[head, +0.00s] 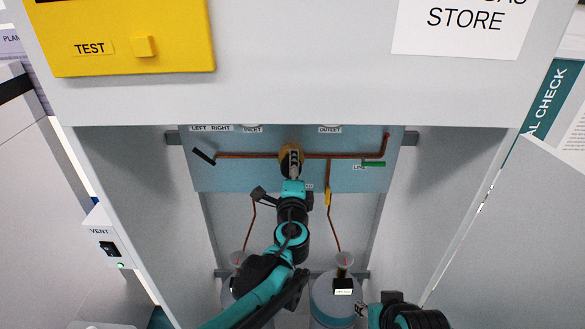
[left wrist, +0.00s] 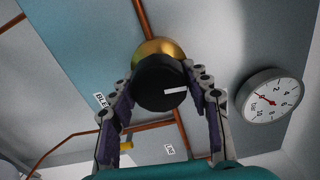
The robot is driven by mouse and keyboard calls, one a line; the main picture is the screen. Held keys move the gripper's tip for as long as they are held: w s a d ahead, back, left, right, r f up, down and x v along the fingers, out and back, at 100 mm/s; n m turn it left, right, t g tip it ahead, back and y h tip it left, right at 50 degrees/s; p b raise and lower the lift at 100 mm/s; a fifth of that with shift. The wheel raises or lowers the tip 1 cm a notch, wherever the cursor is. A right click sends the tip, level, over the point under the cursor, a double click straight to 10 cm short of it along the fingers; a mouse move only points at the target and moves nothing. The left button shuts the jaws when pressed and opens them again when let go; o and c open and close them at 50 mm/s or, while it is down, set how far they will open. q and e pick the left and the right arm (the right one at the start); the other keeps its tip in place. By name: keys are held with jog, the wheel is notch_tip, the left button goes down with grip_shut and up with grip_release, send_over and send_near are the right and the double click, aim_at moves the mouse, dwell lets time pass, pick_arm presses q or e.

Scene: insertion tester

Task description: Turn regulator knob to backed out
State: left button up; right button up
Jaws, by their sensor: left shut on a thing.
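The regulator knob (left wrist: 157,88) is black and round with a white mark line on its face, pointing right in the left wrist view. It sits on a brass, dome-shaped regulator (left wrist: 160,50), which also shows in the head view (head: 290,155) on the blue panel. My left gripper (head: 292,171) reaches up to it. In the left wrist view its two fingers (left wrist: 161,78) lie on either side of the knob, shut on it. In the head view the gripper hides most of the knob. My right gripper (head: 361,309) is low, beside the right gas cylinder; its fingers are too small to read.
A round pressure gauge (left wrist: 271,97) is right of the knob. Copper pipes (head: 245,155) cross the blue panel (head: 350,182), with a black-handled valve (head: 204,156), a green handle (head: 374,164) and a yellow handle (head: 327,197). Cabinet walls flank the arm; gas cylinders (head: 333,312) stand below.

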pick_arm(q)
jog(key=shift+n, duration=0.6)
jog(key=o, duration=1.2)
jog(key=shift+c, duration=0.2)
jog(key=s, duration=1.2)
